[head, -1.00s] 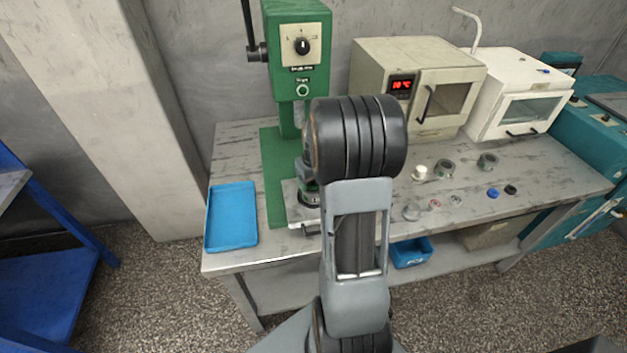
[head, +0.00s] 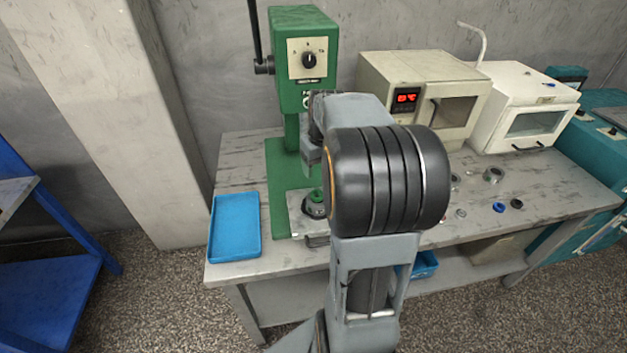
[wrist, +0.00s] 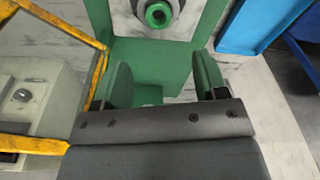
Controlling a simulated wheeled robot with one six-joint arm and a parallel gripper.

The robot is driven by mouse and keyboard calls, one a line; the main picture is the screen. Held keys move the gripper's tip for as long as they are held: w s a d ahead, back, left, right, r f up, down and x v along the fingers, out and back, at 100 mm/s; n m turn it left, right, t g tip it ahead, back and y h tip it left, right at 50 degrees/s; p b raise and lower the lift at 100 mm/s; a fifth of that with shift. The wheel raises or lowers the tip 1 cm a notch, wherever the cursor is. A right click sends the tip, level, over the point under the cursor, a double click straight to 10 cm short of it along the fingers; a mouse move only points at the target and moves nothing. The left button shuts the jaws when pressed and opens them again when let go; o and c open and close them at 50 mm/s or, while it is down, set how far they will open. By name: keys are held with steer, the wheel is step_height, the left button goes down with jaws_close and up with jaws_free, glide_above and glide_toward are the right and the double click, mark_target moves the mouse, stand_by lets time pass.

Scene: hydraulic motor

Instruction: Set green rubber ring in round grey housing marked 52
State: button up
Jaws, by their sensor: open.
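The green rubber ring (wrist: 158,13) shows in the wrist view at the top, around the central opening of the round grey housing (wrist: 145,25). How deep it sits I cannot tell. In the head view the housing (head: 314,210) stands on the press's pale plate, with green (head: 316,196) on its top. The mark 52 is not readable. My gripper (wrist: 163,80) is open and empty, its two green fingers wide apart, and clear of the ring and housing. In the head view my arm hides much of the gripper.
The green press (head: 305,60) stands behind the housing. A blue tray (head: 235,228) lies left on the bench. Small parts, including a blue ring (head: 499,207) and a black ring (head: 517,203), lie to the right. Two ovens (head: 425,85) stand at the back.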

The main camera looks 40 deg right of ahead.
steer(key=s+a+t, duration=0.1)
steer(key=s+a, duration=0.4)
steer(key=a, duration=0.5)
steer(key=s+a+n+t, duration=0.1)
steer(key=s+a, duration=0.4)
steer(key=a, duration=0.5)
steer(key=shift+s+a+f+n, duration=0.15)
steer(key=shift+s+f+n, duration=0.15)
steer(key=shift+s, duration=0.1)
